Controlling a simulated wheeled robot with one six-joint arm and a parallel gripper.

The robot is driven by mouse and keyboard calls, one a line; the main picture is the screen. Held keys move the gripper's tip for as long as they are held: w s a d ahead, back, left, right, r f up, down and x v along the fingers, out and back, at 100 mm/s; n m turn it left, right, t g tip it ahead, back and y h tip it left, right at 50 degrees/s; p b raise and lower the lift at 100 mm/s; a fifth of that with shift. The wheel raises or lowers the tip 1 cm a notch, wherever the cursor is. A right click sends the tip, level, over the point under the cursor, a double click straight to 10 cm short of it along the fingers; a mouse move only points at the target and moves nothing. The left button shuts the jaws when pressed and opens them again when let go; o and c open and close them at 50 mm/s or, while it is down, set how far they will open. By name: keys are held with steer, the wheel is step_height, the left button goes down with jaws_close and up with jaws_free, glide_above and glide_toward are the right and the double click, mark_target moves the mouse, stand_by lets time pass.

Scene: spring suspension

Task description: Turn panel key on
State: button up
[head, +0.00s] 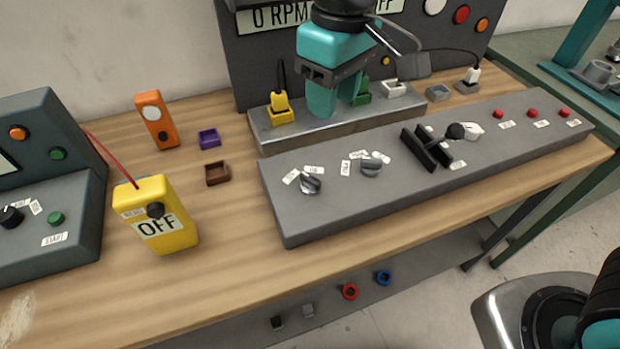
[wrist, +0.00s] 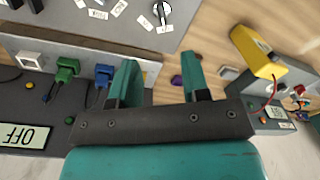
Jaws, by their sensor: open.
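A long grey control panel (head: 400,190) lies on the bench. A silver turn-key or knob (head: 310,183) sits at its left end with small white labels beside it. A similar silver knob (head: 371,165) sits to its right. I cannot tell which one is the panel key; the label text is too small to read. One silver knob (wrist: 162,13) shows at the top of the wrist view. My teal gripper (head: 337,98) is open and empty, fingers pointing down above the metal socket strip behind the panel. It also shows in the wrist view (wrist: 160,62), apart from the knobs.
A black twin-bar fixture (head: 426,148) rises from the panel, with a white knob (head: 473,130) to its right. A yellow box reading OFF (head: 175,238) and an orange device (head: 156,122) stand left. A yellow plug (head: 281,110) is in the strip (head: 268,137) near my gripper.

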mark_target(312, 178)
steer(key=shift+h, duration=0.3)
steer(key=f, duration=0.6)
steer(key=w+a+f+p, duration=0.1)
steer(key=f, duration=0.5)
steer(key=a+f, duration=0.1)
steer(key=f, duration=0.6)
steer(key=shift+w+a, duration=0.25)
steer(key=shift+w, duration=0.05)
jaws_close()
